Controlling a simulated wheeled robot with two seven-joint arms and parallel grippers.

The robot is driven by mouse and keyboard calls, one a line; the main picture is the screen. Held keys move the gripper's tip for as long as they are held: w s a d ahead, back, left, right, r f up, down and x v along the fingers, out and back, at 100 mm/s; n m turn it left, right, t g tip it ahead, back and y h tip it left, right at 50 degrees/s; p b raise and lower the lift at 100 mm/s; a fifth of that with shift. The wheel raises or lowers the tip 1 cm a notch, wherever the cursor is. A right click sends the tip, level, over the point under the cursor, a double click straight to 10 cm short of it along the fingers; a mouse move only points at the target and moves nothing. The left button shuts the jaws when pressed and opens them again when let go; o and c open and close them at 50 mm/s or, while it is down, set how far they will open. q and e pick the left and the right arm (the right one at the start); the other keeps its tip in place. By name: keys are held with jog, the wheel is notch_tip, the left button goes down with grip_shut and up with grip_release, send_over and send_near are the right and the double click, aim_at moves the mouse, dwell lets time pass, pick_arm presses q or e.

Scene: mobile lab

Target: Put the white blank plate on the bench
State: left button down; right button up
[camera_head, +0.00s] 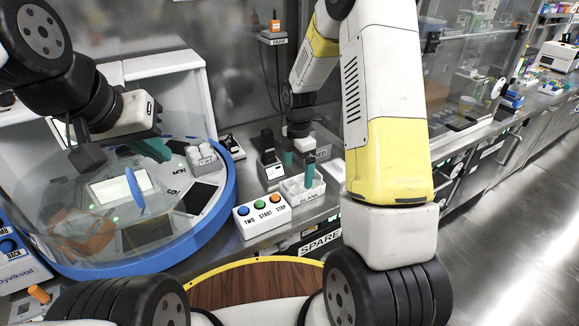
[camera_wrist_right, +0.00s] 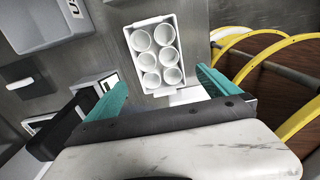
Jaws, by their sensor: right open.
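The white blank plate (camera_head: 292,190) is a small white block with round wells, by a label reading BLANK on the bench beside the round machine. In the right wrist view it (camera_wrist_right: 134,40) shows several open white wells. My right gripper (camera_head: 299,165) is open, pointing down over the plate. In the wrist view its teal fingers (camera_wrist_right: 160,95) stand wide apart, with the plate ahead between them; I cannot tell whether they touch it. My left gripper (camera_head: 150,148) hangs over the round machine; its finger gap is unclear. The steel bench (camera_head: 255,243) has bare metal around the plate.
A button box (camera_head: 262,215) marked TWO, START, STOP stands in front of the plate. A black device (camera_head: 268,160) and a spot labelled USED (camera_head: 322,155) lie behind it.

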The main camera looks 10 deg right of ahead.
notch_tip(320, 180, up, 5)
notch_tip(320, 180, up, 10)
jog(key=m+t, duration=0.2)
jog(key=m, duration=0.3)
send_over(297, 185)
jog(key=s, duration=0.5)
jog(key=s+r+m+t+y, duration=0.1)
jog(key=s+r+m+t, duration=0.1)
jog(key=s+r+m, duration=0.3)
jog(key=s+r+m+t+y, duration=0.1)
jog(key=s+r+m+t, duration=0.1)
jog(key=s+r+m, duration=0.4)
jog(key=s+m, duration=0.5)
jog(key=s, duration=0.2)
jog(key=shift+s+r, duration=0.15)
jog(key=shift+s, duration=0.1)
jog(key=shift+a, duration=0.1)
